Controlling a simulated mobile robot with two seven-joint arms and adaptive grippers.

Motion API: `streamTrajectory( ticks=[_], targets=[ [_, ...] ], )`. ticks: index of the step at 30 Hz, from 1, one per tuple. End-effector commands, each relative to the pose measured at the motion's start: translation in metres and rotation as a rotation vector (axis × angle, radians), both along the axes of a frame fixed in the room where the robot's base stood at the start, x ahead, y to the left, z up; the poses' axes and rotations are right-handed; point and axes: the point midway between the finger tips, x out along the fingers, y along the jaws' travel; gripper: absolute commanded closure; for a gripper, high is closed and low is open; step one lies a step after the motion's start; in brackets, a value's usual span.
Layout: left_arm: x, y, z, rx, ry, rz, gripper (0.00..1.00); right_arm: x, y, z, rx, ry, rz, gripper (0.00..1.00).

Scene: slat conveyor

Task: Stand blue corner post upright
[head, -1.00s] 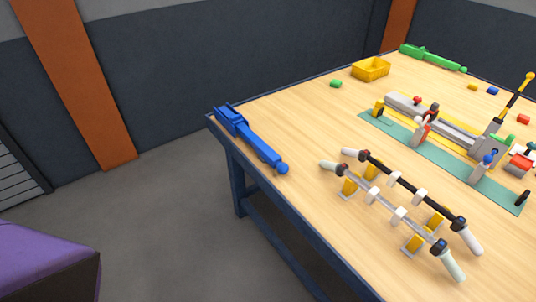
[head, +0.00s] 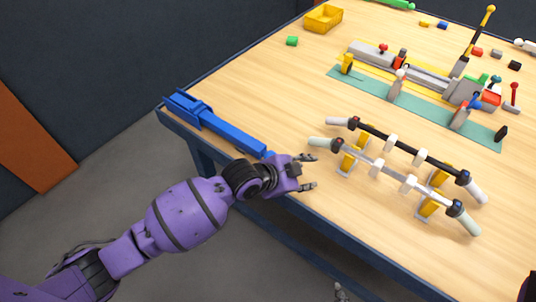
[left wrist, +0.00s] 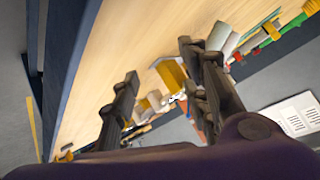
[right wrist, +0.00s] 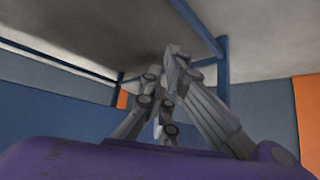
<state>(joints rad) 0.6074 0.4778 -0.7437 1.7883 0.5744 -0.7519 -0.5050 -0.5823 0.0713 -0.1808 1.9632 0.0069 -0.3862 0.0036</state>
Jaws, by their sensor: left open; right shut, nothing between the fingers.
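The blue corner post (head: 228,128) lies flat along the left edge of the table in the head view, its wider block end at the far corner. Its near end is partly hidden behind my left gripper (head: 311,172). That gripper is open and empty, beside the post's near end, with its fingers pointing right toward the rods. In the left wrist view its fingers (left wrist: 160,62) are spread over the tabletop, and the post is not identifiable there. My right gripper (right wrist: 168,72) is shut and empty in the right wrist view, with what looks like the table's underside above it.
Two rods with grips (head: 398,182) rest on yellow stands right of my left gripper. Behind them is a grey fixture on a green mat (head: 420,106). Bare wood (head: 270,90) lies between post and mat.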

Motion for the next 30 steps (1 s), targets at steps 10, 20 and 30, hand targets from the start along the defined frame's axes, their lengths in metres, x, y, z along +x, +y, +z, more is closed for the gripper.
streamTrajectory(
  ticks=[10,20,30],
  targets=[
    [0.042,0.053,0.014,0.628,-0.074,-0.606,0.58,-0.012,-0.017,-0.011,-0.029,0.017,-0.001,1.00],
    [0.068,0.114,0.051,0.868,-0.040,-0.815,0.58,-0.012,-0.017,-0.012,-0.031,0.012,0.003,1.00],
    [0.074,0.109,0.007,0.873,-0.038,-0.823,0.58,-0.010,-0.010,-0.014,-0.018,0.010,-0.008,1.00]
  ],
)
